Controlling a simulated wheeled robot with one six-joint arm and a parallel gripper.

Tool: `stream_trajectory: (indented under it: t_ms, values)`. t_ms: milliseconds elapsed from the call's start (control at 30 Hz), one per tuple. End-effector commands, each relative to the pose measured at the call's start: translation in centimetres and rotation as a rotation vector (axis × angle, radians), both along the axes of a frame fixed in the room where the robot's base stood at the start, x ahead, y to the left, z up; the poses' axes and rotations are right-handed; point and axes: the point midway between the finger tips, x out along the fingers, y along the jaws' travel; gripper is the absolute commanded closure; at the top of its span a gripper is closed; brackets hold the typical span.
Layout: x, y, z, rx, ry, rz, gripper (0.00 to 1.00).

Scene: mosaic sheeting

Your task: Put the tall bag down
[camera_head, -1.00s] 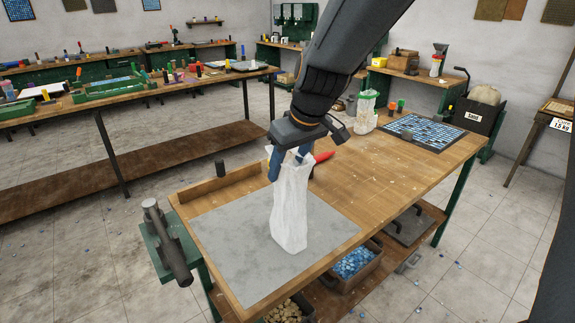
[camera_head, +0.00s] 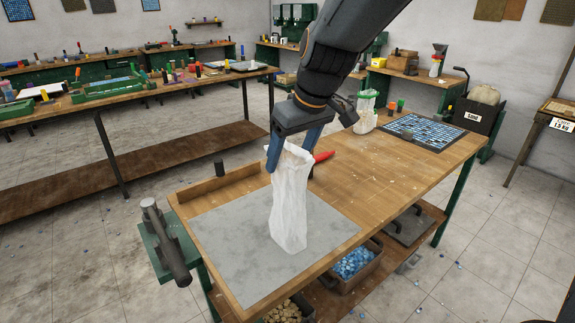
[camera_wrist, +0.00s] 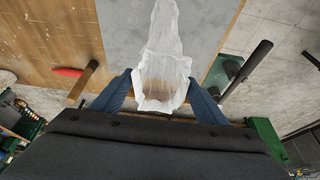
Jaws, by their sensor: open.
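The tall bag (camera_head: 290,205) is white and translucent and stands upright on the grey sheet (camera_head: 230,235) at the near end of the workbench. My gripper (camera_head: 291,163) is open, with its blue fingers on either side of the bag's top.
A red-handled hammer (camera_head: 322,157) lies behind the bag. A wooden ledge (camera_head: 225,183) edges the bench, and a vise (camera_head: 165,240) is at the left. Another bag (camera_head: 366,112) and a blue mosaic sheet (camera_head: 425,132) are farther back. The bench's middle is clear.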

Motion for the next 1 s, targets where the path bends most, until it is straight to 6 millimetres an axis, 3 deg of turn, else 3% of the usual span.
stream_trajectory:
  t_ms: [200, 400, 600, 1000]
  values:
    - [-1.2, -1.0, 4.2, 0.001, -0.007, -0.001, 0.33]
    - [-2.1, -1.6, 6.7, -0.001, -0.003, 0.0, 0.33]
    - [-2.5, -1.8, 7.7, -0.001, -0.001, 0.0, 0.33]
    - [-2.6, -1.7, 7.7, -0.001, 0.0, 0.002, 0.33]
